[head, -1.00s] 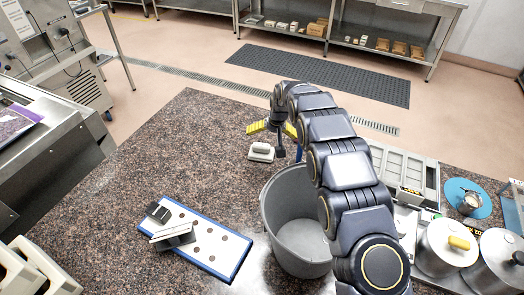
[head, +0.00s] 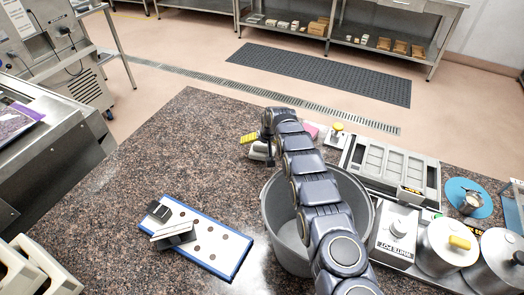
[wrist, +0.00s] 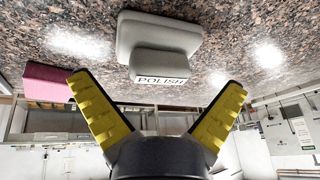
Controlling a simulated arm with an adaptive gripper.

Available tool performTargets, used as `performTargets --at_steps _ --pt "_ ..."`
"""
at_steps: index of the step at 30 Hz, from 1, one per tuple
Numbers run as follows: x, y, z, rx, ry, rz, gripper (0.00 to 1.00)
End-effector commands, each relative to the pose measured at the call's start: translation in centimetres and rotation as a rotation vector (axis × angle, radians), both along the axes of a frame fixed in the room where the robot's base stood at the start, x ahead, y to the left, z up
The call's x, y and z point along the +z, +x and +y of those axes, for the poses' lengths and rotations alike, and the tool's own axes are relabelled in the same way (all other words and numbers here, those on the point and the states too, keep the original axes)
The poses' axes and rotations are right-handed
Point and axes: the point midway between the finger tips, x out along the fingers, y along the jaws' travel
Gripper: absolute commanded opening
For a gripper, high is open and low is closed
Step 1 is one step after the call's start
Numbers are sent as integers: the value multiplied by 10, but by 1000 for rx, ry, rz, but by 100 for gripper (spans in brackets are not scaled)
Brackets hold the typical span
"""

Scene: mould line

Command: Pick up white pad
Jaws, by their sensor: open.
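The white pad is a pale block with a raised grip and a "POLISH" label. In the wrist view the pad (wrist: 158,42) lies on the speckled counter, just beyond and between my fingertips. In the head view the pad (head: 257,153) is near the far edge of the counter, partly hidden by my arm. My gripper (wrist: 158,84) is open, its yellow-lined fingers spread and empty. In the head view only one yellow finger of my gripper (head: 250,139) shows clearly, close to the pad. Whether a finger touches the pad cannot be told.
A grey bucket (head: 277,225) stands under my arm. A pink block (head: 312,129) and a yellow-knobbed tool (head: 337,132) sit right of the pad. A divided tray (head: 348,158) and metal pots (head: 442,247) are at the right. A blue-edged board (head: 238,262) lies front left; counter left of the pad is clear.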

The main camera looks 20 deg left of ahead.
Motion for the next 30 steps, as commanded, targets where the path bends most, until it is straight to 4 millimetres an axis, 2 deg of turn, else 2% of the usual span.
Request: performTargets --at_steps 6,15,17,18,20,30 --pt "-11 3 2 0 -1 1 100" --pt "-10 3 3 -1 0 -1 100" --pt "-11 3 3 -1 0 -1 74" --pt "-10 3 3 -1 0 -1 57" --pt "-10 4 3 -1 0 -1 34" --pt "-9 4 2 -1 -1 -2 33"
